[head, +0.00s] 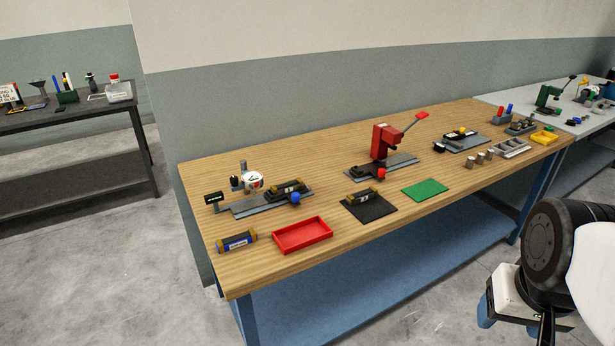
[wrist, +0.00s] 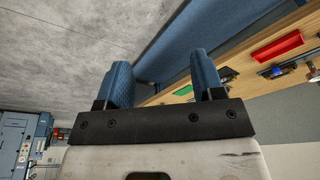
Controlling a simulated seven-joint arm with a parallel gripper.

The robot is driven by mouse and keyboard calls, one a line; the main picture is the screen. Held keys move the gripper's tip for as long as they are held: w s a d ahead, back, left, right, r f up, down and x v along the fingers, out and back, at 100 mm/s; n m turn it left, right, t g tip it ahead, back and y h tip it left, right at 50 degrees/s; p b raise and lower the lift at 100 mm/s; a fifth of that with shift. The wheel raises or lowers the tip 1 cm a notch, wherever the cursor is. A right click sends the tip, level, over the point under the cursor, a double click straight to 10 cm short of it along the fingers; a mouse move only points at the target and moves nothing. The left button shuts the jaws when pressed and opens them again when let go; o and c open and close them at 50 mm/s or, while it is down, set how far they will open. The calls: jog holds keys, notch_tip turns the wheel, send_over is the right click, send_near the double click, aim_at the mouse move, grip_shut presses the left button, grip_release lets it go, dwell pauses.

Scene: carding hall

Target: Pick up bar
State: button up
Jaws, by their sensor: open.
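One bar with a blue label (head: 237,242) lies at the front left corner. A second bar (head: 287,189) sits in the grey fixture with the blue knob. A third bar (head: 362,198) lies on a black mat (head: 377,209). My gripper (wrist: 163,80) is open and empty, with two blue fingers apart. In the head view my gripper (head: 515,320) hangs in front of the bench at the lower right, well away from the bars.
A red tray (head: 303,235) and green mat (head: 425,190) lie along the bench (head: 330,150) front. A red lever press (head: 385,143) stands behind them. A dark table (head: 60,120) stands at left.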

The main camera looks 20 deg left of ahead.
jog(key=w+a+r+m+g+y, duration=0.1)
jog(key=w+a+r, duration=0.25)
jog(key=w, duration=0.55)
jog(key=w+a+r+m, duration=0.15)
jog(key=w+a, duration=0.25)
jog(key=w, duration=0.5)
jog(key=m+g+y, duration=0.3)
jog(key=m+g, duration=0.2)
jog(key=m, duration=0.1)
send_over(295, 181)
notch_tip(295, 181, down, 20)
jog(key=shift+f, duration=0.1)
